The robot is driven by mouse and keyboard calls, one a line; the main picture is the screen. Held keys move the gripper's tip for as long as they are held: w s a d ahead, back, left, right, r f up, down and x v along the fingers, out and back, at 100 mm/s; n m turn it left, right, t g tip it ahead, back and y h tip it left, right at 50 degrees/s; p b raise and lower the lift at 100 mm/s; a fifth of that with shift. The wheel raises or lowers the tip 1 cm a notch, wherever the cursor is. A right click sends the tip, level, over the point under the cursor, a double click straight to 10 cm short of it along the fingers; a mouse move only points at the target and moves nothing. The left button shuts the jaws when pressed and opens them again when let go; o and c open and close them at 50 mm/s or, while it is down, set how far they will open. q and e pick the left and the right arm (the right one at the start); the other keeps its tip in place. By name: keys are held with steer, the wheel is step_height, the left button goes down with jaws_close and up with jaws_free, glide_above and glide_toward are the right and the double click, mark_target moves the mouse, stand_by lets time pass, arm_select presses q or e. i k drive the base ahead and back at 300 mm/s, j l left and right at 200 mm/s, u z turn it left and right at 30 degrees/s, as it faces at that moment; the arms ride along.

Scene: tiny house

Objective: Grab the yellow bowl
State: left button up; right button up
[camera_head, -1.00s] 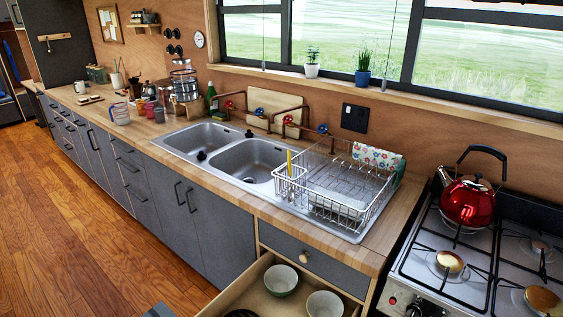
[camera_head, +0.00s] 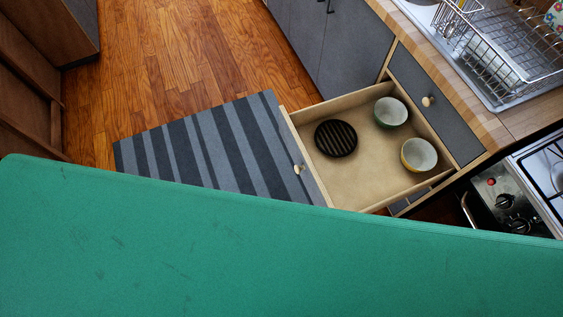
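The yellow bowl (camera_head: 419,155) sits upright in an open wooden drawer (camera_head: 370,168), near its right side wall. Its yellow outside shows below a pale inside, and it looks empty. Neither of my grippers is in view.
A green bowl (camera_head: 390,112) and a dark, ribbed round item (camera_head: 336,138) share the drawer. A striped grey rug (camera_head: 205,145) lies beside the drawer. A large green surface (camera_head: 220,240) fills the bottom; I cannot tell what it is. The stove (camera_head: 505,195) is at the right.

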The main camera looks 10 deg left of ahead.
mark_target(418, 155)
steer(key=z, duration=0.9)
